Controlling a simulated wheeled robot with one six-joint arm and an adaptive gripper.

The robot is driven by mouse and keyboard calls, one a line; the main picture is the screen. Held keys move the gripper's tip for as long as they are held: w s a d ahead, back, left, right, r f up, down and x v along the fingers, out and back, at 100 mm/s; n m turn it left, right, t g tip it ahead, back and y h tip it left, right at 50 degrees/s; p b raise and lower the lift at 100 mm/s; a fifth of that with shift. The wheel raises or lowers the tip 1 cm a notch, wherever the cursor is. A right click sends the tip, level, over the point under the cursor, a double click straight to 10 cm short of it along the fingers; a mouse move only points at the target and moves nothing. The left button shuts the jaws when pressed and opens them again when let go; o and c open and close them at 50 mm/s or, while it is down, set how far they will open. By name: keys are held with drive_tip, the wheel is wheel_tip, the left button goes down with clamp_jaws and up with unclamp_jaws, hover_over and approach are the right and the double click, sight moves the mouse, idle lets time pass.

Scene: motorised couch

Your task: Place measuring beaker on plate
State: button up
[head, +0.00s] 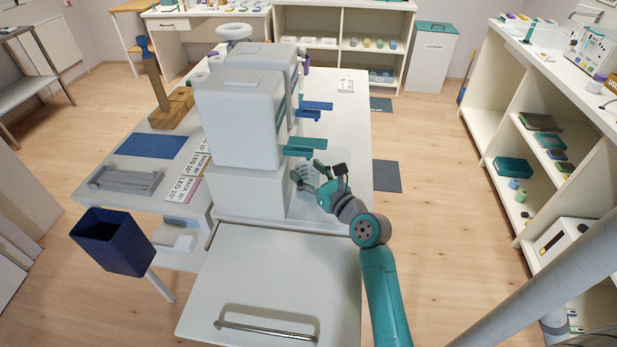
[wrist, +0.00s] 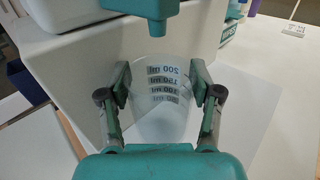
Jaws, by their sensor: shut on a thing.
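A clear measuring beaker (wrist: 160,115) with dark volume marks up to 200 ml stands between the two fingers of my gripper (wrist: 160,82). The fingers are shut on its sides, and it looks upright. It is below a teal spout (wrist: 142,8) of a white dispenser; I cannot tell whether its base touches the surface. In the head view my gripper (head: 308,178) is beside the white dispenser (head: 240,120), under its teal outlet (head: 304,147); the beaker is hard to make out there. I cannot identify a plate for certain; a pale flat surface (wrist: 238,112) lies beneath and beside the beaker.
A second dispenser with a blue outlet (head: 307,114) stands behind. A white panel with a metal handle (head: 266,330) is in front. A blue bin (head: 112,240), a grey rack (head: 125,181) and a blue mat (head: 151,146) are at left. The bench right of my gripper is clear.

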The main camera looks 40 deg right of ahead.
drive_tip(key=shift+f, duration=0.95)
drive_tip(key=o, duration=1.2)
drive_tip(key=s, duration=0.4)
drive_tip(key=s+a, duration=0.1)
drive_tip(key=s, duration=0.7)
drive_tip(key=shift+a, duration=0.2)
